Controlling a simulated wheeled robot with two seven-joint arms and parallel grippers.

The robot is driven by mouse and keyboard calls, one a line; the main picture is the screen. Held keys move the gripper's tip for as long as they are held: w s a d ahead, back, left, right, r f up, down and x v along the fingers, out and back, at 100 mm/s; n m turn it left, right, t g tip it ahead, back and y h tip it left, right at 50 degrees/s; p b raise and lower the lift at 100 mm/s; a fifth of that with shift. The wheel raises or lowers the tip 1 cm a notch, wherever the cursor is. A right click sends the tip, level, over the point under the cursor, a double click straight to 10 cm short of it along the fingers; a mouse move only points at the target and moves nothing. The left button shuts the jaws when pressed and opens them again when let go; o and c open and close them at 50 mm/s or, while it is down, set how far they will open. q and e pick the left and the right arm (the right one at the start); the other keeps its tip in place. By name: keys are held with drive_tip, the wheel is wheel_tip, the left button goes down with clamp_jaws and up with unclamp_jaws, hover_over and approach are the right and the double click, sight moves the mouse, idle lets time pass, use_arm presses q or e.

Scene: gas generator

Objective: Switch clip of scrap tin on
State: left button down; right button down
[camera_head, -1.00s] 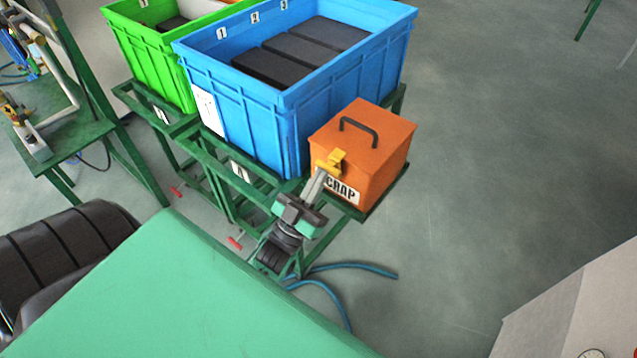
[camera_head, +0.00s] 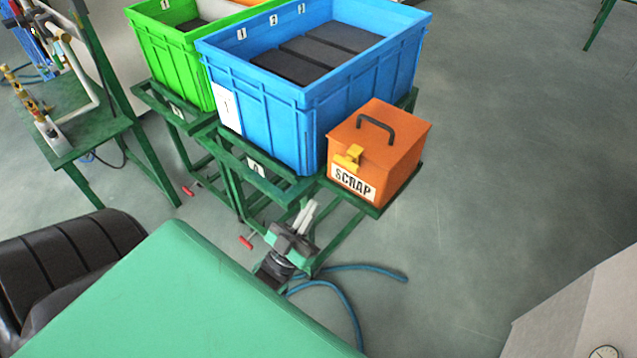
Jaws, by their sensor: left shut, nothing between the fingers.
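The orange scrap tin (camera_head: 398,160) stands on a green rack to the right of the blue crate, with its lid closed. A black handle is on its lid. Its yellow clip (camera_head: 347,158) is at the top of the front face, above the white SCRAP label (camera_head: 354,183). My left gripper (camera_head: 307,212) is below and left of the tin, apart from the clip, with its fingers together and empty. My right gripper is not in view.
The blue crate (camera_head: 262,108) with dark blocks stands left of the tin, and a green crate (camera_head: 165,65) is beyond it. The green rack (camera_head: 262,178) has red handles low down. A blue hose (camera_head: 365,267) lies on the floor.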

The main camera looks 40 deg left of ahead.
use_arm(q)
drive_tip(key=v, duration=0.3)
drive_tip(key=shift+s+f, duration=0.25)
drive_tip(key=shift+s, duration=0.05)
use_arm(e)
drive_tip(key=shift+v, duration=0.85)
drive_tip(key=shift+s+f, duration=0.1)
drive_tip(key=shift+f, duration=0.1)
